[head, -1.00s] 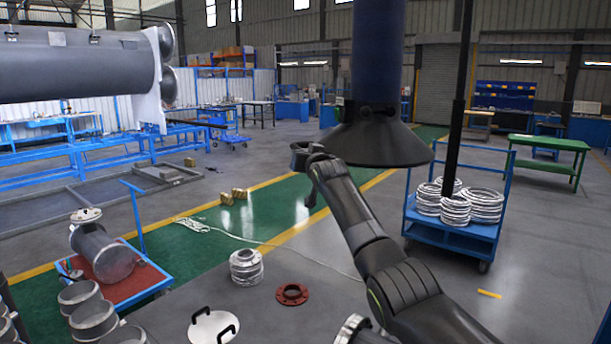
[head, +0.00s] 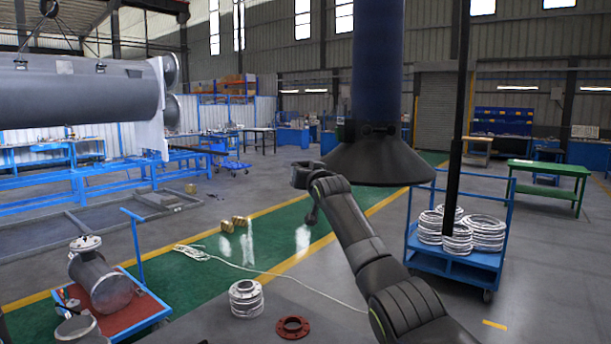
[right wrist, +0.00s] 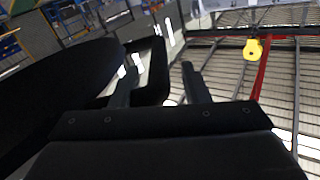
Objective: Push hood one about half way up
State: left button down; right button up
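The hood (head: 376,163) is a dark flared cone at the lower end of a thick dark blue vertical duct (head: 376,65), hanging right of centre in the head view. My right gripper (head: 304,176) is at the left side of its rim. In the right wrist view the dark hood fills the left side, and a black loop-shaped handle (right wrist: 158,72) stands out from it. The fingers of my right gripper (right wrist: 158,88) are apart, with a bar of the handle appearing between them. I cannot tell whether they touch it. My left gripper is not in view.
A blue cart (head: 455,262) with metal rings stands at the right, beside a dark vertical pole (head: 456,120). A red-topped cart (head: 150,306) stands at the lower left. A ring stack (head: 246,300) and a red flange (head: 292,327) are in front. The green floor lane is mostly clear.

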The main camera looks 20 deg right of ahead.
jog(key=shift+f, duration=0.15)
jog(key=shift+s+b, duration=0.2)
jog(key=shift+b, duration=0.2)
jog(key=shift+s+f+b, duration=0.15)
jog(key=shift+s+b, duration=0.75)
jog(key=shift+b, duration=0.05)
jog(key=s+b, duration=0.7)
jog(key=s, duration=0.8)
jog(key=shift+d+r+b, duration=0.2)
jog(key=shift+d+b, duration=0.1)
